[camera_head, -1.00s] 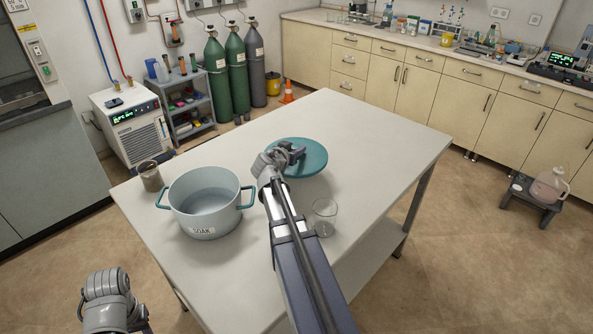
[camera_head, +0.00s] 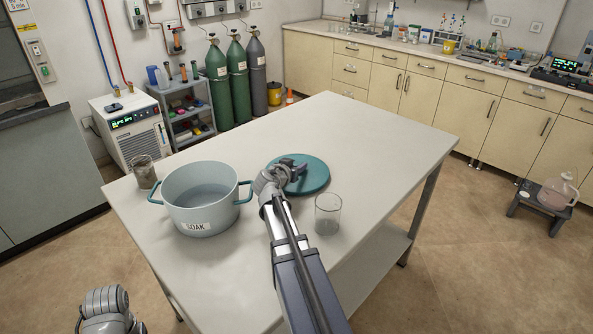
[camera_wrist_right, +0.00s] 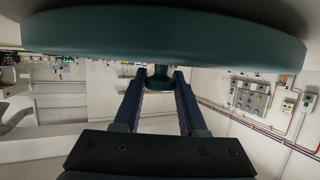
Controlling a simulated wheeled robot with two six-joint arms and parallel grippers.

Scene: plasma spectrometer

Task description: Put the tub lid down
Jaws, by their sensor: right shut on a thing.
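The tub lid (camera_head: 313,178) is a round teal disc near the middle of the white table, right of the tub. My right gripper (camera_head: 292,168) is shut on its knob, which shows between the two fingers in the right wrist view (camera_wrist_right: 160,77). The lid looks level and low over the tabletop; I cannot tell whether it touches. The pale blue tub (camera_head: 203,215), labelled SOAK, stands uncovered on the table. Of my left arm only a grey wrist part shows at the bottom left; its fingers are not clear.
A clear glass beaker (camera_head: 328,214) stands just right of my right arm, close to the lid. A jar with dark contents (camera_head: 144,172) stands at the tub's left. The back and right of the table (camera_head: 385,140) are bare.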

